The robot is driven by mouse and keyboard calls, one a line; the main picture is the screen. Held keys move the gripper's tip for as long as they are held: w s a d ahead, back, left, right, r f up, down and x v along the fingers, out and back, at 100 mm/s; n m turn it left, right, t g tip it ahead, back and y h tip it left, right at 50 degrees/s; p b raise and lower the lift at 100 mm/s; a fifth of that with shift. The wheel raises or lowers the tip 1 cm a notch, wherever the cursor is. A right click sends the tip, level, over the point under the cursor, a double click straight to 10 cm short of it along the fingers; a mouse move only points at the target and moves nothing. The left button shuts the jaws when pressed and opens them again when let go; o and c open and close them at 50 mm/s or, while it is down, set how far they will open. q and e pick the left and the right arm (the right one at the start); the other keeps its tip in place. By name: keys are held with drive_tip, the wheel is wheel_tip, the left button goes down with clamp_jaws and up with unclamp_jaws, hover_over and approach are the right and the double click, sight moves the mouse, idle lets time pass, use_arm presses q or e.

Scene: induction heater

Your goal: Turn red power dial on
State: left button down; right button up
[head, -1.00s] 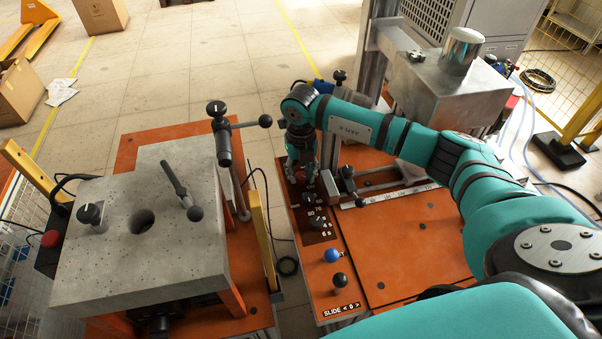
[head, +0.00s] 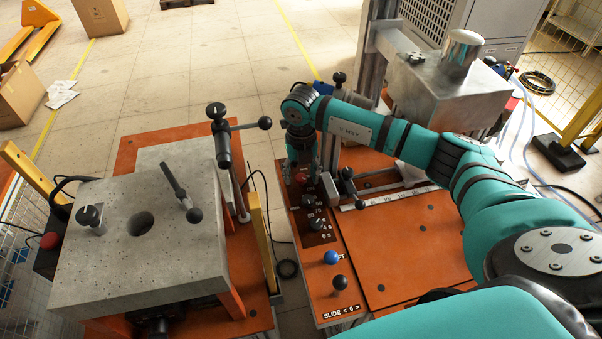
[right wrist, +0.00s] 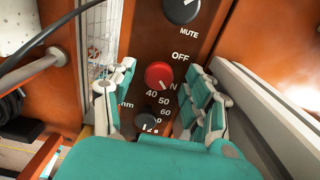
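The red power dial (right wrist: 158,75) is a round knob on a dark panel, with an OFF label (right wrist: 180,57) at its upper right and a partly hidden label ending in N at its lower right. My right gripper (right wrist: 160,98) is open, with one teal-padded finger on each side below the dial in the right wrist view. The dial shows between the fingers; no contact is visible. In the head view the right gripper (head: 302,176) is over the panel and mostly covers the dial. My left gripper is not in view.
A black MUTE knob (right wrist: 182,8) sits above the dial, and a smaller dark knob (right wrist: 146,119) below it. A metal rail (right wrist: 262,115) runs close on the right. Blue (head: 331,257) and black (head: 340,282) ball knobs stand nearer on the orange bench (head: 400,250).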

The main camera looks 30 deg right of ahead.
sight(301, 177)
wheel_tip(301, 177, up, 12)
idle(0.6)
drive_tip(key=shift+s+f, duration=0.1)
idle(0.4)
